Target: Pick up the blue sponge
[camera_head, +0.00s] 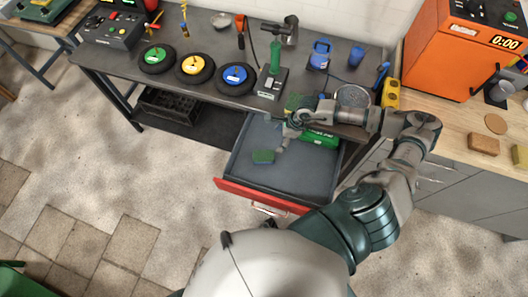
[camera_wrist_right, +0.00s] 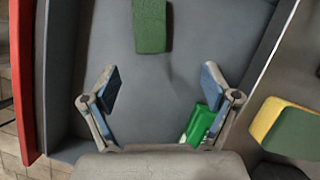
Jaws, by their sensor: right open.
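A small sponge (camera_head: 263,156) lies in the open drawer; its top looks green and its lower edge bluish in the head view. It also shows as a green block (camera_wrist_right: 151,25) at the top of the right wrist view. My right gripper (camera_head: 283,143) is over the drawer, just right of the sponge. In the wrist view its fingers (camera_wrist_right: 160,85) are spread and empty, with the sponge beyond the fingertips and apart from them. My left gripper is not in view.
The drawer (camera_head: 300,180) has a red front (camera_head: 245,195) and holds a green packet (camera_head: 320,139), partly behind my right finger (camera_wrist_right: 194,126). A yellow-green sponge (camera_wrist_right: 285,127) lies outside the drawer on the right. The workbench (camera_head: 205,48) above carries several tools and discs.

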